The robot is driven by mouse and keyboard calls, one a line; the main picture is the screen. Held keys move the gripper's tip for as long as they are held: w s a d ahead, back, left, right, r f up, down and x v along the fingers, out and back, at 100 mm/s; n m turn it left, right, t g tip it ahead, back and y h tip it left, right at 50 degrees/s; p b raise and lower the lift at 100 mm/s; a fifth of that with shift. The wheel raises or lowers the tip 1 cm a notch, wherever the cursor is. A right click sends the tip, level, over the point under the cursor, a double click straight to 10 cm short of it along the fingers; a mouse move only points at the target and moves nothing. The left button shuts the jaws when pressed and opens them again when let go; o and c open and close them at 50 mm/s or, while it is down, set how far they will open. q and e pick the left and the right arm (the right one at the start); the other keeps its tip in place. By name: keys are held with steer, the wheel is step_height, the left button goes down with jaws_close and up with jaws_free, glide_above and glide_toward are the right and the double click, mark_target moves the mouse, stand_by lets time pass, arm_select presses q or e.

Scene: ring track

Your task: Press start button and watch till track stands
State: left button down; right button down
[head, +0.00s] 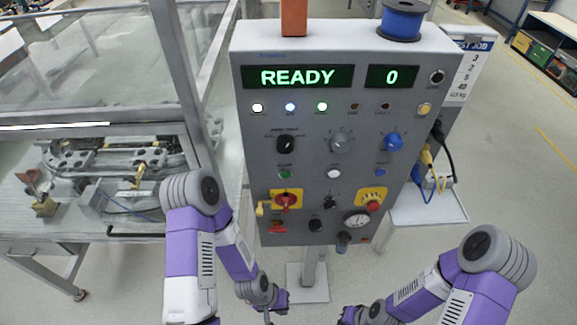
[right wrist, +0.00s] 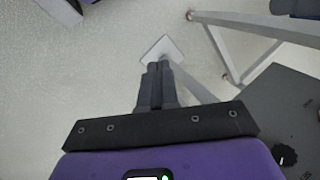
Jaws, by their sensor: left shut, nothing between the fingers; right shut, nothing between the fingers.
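The grey control panel (head: 310,140) stands upright ahead of me. Its green display (head: 297,77) reads READY and the smaller display (head: 391,76) reads 0. White, blue and green lamps are lit below. A green button (head: 284,174), a white button (head: 333,174) and a blue button (head: 380,173) sit mid-panel; their labels are too small to read. The track (head: 100,160) lies on the table at left, partly behind the guard. My left gripper (head: 268,317) is low in front of the panel, cut by the frame edge. My right gripper (right wrist: 158,68) is shut and empty, over the floor.
A red switch on a yellow plate (head: 286,200) and a red push button (head: 373,207) sit low on the panel. A blue spool (head: 402,20) and an orange block (head: 294,18) stand on top. Clear guard panels (head: 80,60) rise at left. A small shelf (head: 430,207) juts out at right.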

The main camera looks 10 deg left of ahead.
mark_target(285, 174)
steer(key=w+a+r+n+t+y, duration=0.1)
steer(key=w+a+r+t+y, duration=0.1)
steer(key=w+a+r, duration=0.3)
steer(key=w+a+r+n+t+y, duration=0.1)
steer(key=w+a+r+t, duration=0.15)
steer(key=r, duration=0.45)
steer(key=w+a+r+n+t+y, duration=0.1)
steer(key=w+a+r+y, duration=0.1)
steer(key=w+a+r, duration=0.35)
steer(key=s+a+r+n+t+y, duration=0.1)
steer(key=a+r+n+y, duration=0.1)
steer(key=r, duration=0.7)
steer(key=s+a+r+n+t+y, duration=0.1)
steer(key=s+a+r+n+y, duration=0.1)
steer(key=r, duration=0.7)
steer(key=shift+a+r+n+y, duration=0.3)
steer(key=shift+a+y, duration=0.3)
steer(key=shift+a, duration=0.45)
steer(key=shift+w, duration=0.15)
steer(key=w+a, duration=0.2)
steer(key=w, duration=0.6)
steer(key=shift+a, duration=0.2)
steer(key=shift+w, duration=0.2)
steer(key=shift+w+a, duration=0.1)
steer(key=shift+w, duration=0.2)
